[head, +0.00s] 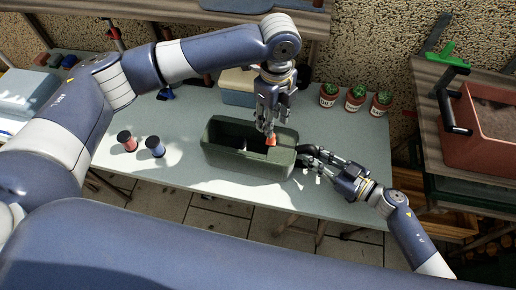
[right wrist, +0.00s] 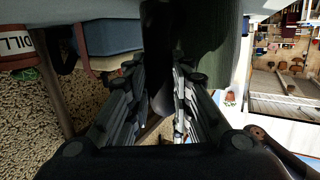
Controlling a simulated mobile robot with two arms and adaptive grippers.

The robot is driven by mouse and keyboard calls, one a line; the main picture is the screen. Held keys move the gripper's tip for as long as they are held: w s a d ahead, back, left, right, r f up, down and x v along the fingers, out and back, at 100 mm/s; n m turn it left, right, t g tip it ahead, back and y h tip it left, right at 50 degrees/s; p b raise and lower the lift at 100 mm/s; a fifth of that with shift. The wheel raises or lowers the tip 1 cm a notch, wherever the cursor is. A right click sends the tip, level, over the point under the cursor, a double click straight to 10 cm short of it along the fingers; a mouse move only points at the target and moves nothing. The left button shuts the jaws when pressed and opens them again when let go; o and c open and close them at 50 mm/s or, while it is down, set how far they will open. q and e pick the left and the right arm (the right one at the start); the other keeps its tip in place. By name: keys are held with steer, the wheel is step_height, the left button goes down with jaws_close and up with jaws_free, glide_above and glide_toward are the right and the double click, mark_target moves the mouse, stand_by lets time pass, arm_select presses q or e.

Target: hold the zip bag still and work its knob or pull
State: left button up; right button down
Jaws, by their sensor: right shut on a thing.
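The dark green, box-shaped zip bag (head: 222,164) stands on the table with a dark opening in its top. It also shows at the top of the right wrist view (right wrist: 215,45). An orange-red pull (head: 271,140) sits near the right part of its top. My left gripper (head: 269,128) points down right above the pull; whether its fingers close on it is unclear. A black loop handle (head: 310,151) sticks out at the bag's right end. My right gripper (head: 306,160) is shut on this handle, which runs between the fingers in the right wrist view (right wrist: 160,60).
Two spools (head: 127,141) stand on the table left of the bag. A blue and cream box (head: 238,88) is behind it. Several potted cacti (head: 355,97) stand at the back right.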

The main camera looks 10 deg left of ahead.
mark_target(210, 131)
arm_select(q)
steer(key=shift+f, duration=3.5)
jaws_close()
steer(key=shift+w+a, duration=0.15)
steer(key=shift+a, duration=9)
jaws_free()
